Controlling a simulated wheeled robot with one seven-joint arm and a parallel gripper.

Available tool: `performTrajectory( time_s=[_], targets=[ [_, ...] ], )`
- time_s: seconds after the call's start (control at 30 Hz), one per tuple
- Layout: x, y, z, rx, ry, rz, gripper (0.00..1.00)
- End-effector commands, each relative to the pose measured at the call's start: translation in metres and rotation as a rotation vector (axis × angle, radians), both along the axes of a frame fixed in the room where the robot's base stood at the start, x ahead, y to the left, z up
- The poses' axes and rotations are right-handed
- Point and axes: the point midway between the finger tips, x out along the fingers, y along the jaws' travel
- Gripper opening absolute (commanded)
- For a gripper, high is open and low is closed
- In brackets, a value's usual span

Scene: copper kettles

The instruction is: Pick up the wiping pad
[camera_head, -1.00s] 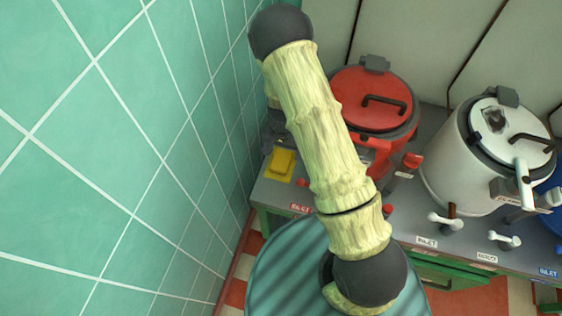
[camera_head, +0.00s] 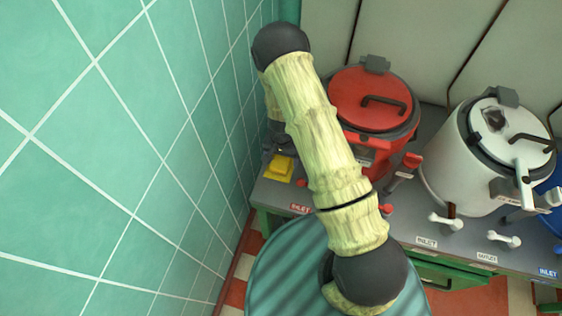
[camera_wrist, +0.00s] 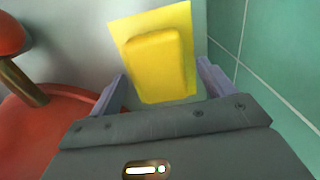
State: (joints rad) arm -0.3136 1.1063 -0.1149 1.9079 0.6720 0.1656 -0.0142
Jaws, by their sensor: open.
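The wiping pad is a yellow block on a flat yellow base. In the head view the pad (camera_head: 279,169) lies on the left end of the grey counter, near the tiled wall. In the wrist view the pad (camera_wrist: 155,58) shows ahead of my gripper (camera_wrist: 161,72), roughly between its two purple-grey fingers. The fingers are spread apart and nothing is held. In the head view my gripper is mostly hidden behind my arm, close beside the pad's far side. Its height above the counter is hard to tell.
A red kettle (camera_head: 370,98) stands right of the pad, and its red body fills the wrist view's lower left. A white kettle (camera_head: 468,168) stands further right. The green tiled wall (camera_head: 120,150) is close on the left.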

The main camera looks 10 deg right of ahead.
Motion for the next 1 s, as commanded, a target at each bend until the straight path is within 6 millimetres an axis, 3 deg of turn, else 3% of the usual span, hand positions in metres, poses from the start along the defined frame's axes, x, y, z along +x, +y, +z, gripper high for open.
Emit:
performTrajectory(
  time_s=[0.07,0.3,0.67,1.0],
  targets=[
    [0.0,0.0,0.0,0.0,0.0,0.0,0.78],
    [0.0,0.0,0.0,0.0,0.0,0.0,0.34],
    [0.001,0.0,0.007,0.001,-0.001,0.001,0.34],
    [0.001,0.001,0.064,0.0,-0.004,0.002,0.34]
  ],
)
